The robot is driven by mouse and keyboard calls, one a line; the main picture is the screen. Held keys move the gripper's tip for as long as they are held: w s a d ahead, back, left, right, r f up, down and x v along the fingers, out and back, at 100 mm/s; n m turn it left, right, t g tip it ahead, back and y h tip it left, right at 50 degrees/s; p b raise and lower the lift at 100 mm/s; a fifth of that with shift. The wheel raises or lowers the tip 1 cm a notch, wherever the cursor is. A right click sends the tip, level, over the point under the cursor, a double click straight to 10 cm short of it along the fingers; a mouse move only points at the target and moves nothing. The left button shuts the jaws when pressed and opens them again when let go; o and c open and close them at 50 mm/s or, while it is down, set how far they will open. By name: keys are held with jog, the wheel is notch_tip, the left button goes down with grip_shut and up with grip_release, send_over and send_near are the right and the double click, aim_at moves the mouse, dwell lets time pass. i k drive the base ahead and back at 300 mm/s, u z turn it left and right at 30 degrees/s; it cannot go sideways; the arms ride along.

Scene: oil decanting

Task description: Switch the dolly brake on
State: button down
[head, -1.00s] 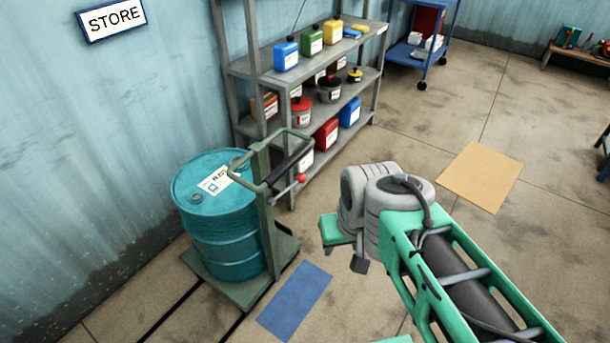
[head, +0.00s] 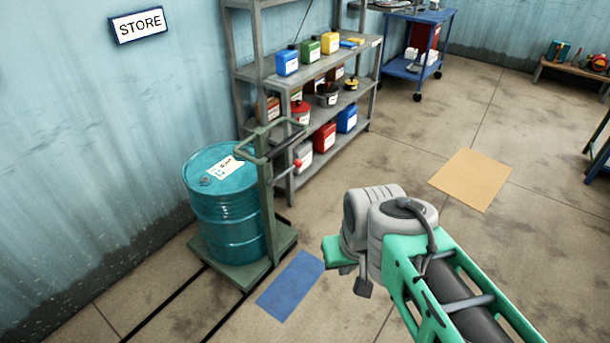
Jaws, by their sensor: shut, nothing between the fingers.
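The dolly (head: 285,240) stands at the left with a teal drum (head: 227,215) on its green base. Its upright post carries a looped handle with a dark grip. A thin lever with a red knob (head: 298,163), apparently the brake lever, sticks out from the post to the right, knob end raised. My gripper (head: 363,287) is at the end of my arm, right of the dolly and nearer to me. It is shut and empty, partly hidden by my grey wrist, and clear of the lever.
A grey shelf (head: 360,55) with canisters and pots stands behind the dolly. A blue floor patch (head: 290,285) lies between dolly and arm; a tan patch (head: 471,180) lies to the right. A blue cart (head: 412,70) is at the back. Open floor surrounds the tan patch.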

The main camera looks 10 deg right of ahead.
aim_at(297, 163)
jog(key=u, duration=0.1)
jog(key=i, duration=1.1)
jog(key=u, duration=0.75)
